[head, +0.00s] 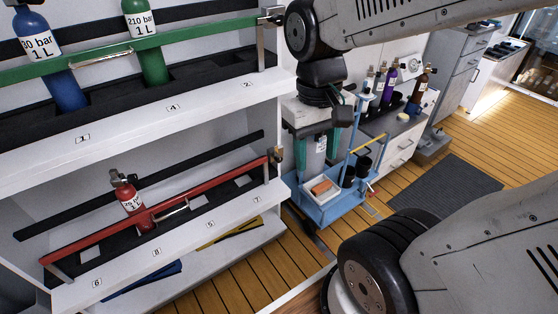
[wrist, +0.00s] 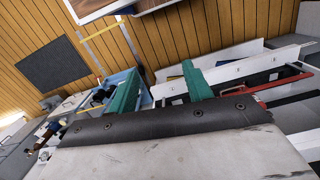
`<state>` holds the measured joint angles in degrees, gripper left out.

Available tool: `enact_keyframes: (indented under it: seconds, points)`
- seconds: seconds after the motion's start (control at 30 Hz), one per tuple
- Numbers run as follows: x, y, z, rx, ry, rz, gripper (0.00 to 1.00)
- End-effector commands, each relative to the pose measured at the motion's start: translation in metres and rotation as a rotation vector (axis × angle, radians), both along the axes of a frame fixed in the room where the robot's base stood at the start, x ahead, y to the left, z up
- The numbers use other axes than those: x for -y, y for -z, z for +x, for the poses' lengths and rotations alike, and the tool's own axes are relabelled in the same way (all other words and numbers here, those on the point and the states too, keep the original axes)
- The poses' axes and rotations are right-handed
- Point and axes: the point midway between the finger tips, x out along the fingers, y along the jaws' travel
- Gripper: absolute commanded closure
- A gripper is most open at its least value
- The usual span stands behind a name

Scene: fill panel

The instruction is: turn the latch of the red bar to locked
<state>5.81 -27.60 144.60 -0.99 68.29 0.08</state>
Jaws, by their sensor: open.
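The red bar (head: 105,229) runs across the front of the lower shelf. Its small brass-coloured latch (head: 277,155) is at the bar's right end, by the shelf's edge. Whether the latch is turned to locked is too small to tell. My gripper (head: 314,163) points down to the right of the latch, apart from it, with two green fingers spread and nothing between them. In the wrist view the fingers (wrist: 160,68) also stand apart, and part of the red bar (wrist: 283,83) shows at the right. The latch cannot be made out there.
A red bottle (head: 130,200) stands behind the red bar. Above, a green bar (head: 185,36) crosses a shelf with a blue bottle (head: 62,85) and a green bottle (head: 147,45). A blue cart (head: 325,208) stands beyond my gripper.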

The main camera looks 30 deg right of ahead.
Motion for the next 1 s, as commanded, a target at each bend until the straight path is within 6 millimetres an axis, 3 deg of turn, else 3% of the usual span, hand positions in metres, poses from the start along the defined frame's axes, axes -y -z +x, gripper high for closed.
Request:
enact_keyframes:
  seconds: [0.27, 0.47, 0.7, 1.0]
  points:
    - [0.047, 0.074, 0.071, -0.100, 0.100, -0.026, 0.50]
    - [0.089, 0.147, 0.126, -0.067, 0.163, -0.053, 0.50]
    - [0.140, 0.256, 0.184, 0.054, 0.234, -0.074, 0.50]
    - [0.187, 0.408, 0.238, 0.320, 0.331, -0.050, 0.50]
